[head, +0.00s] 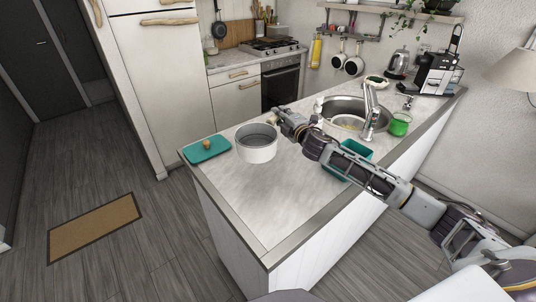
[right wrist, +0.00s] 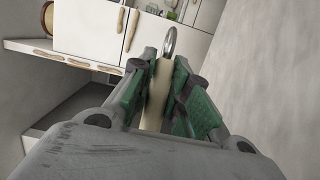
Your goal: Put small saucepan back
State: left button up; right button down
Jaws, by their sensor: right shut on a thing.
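A white saucepan (head: 257,153) with a grey inside is upright at the near left end of the island counter (head: 285,205). I cannot tell whether its base touches the counter. My right gripper (head: 281,117) is at the saucepan's far right side. In the right wrist view its green-padded fingers (right wrist: 158,95) are shut on a cream handle (right wrist: 157,92) with a metal ring at its end. The fingers partly hide the handle. My left gripper is not in view.
A teal board (head: 206,149) with a small brown thing on it lies left of the saucepan. The sink (head: 347,112), tap (head: 371,112) and a green glass (head: 399,124) are to the right. A teal container (head: 356,149) stands behind my right arm. The front counter is clear.

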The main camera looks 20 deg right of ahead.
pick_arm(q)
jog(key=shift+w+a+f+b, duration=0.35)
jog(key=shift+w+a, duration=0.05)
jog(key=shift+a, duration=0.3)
pick_arm(e)
notch_tip(320, 180, down, 6)
jog(key=shift+r, duration=0.25)
jog(key=shift+f, duration=0.5)
jog(key=shift+f+b, duration=0.3)
jog(key=shift+f, duration=1.1)
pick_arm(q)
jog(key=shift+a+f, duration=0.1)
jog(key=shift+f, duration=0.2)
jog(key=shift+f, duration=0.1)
pick_arm(e)
jog(key=shift+f, duration=0.1)
